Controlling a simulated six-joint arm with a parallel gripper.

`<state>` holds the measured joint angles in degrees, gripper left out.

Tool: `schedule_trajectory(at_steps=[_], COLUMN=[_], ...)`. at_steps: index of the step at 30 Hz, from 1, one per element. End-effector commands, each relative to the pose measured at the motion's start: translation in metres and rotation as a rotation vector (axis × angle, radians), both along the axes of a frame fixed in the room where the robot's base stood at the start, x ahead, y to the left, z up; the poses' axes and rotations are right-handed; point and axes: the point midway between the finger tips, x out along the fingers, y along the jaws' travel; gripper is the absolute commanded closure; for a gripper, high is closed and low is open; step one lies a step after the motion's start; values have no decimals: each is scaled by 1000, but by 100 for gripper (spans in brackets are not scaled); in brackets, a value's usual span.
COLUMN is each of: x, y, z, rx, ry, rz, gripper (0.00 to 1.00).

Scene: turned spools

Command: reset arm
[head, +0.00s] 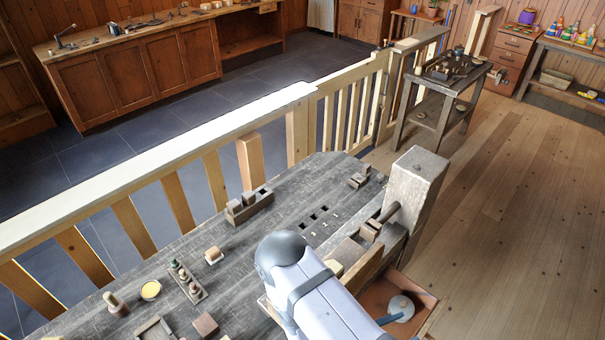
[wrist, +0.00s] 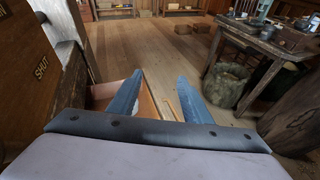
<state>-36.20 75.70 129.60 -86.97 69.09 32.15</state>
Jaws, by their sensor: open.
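My gripper (wrist: 160,76) shows in the wrist view as two blue fingers standing well apart, with nothing between them. It is over or beside an open reddish-brown box or drawer (wrist: 104,91). In the head view my pale arm crosses the bottom middle, and a blue finger shows over the reddish box (head: 420,298) at the bench's right side. A round grey disc (head: 401,307) shows there beside the finger; I cannot tell whether they touch. The arm hides part of the bench.
The grey workbench (head: 290,215) carries a block rack (head: 250,206), a rack of small turned pieces (head: 188,281), a yellow dish (head: 150,290) and loose blocks. A thick post (head: 415,190) stands at its right corner. A railing (head: 170,150) runs behind. Open floor (head: 500,200) lies right.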

Motion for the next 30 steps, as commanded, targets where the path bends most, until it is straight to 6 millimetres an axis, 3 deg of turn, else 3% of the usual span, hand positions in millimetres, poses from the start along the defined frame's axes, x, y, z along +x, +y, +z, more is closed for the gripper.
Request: schedule_trajectory(at_steps=[3, 8, 12, 16, 20, 24, 30], x=[-20, -49, -69, -75, -66, -41, -2], y=[-10, -8, 7, 32, 59, 84, 100], z=[21, 37, 46, 53, 63, 81, 112], rx=[76, 207, 371, 559, 772, 1006, 1266], ry=[-40, -92, -157, -241, -351, -496, -696], rz=[-235, -521, -771, -984, -1166, -1314, -1428], gripper=[55, 55, 55, 55, 55, 55, 55])
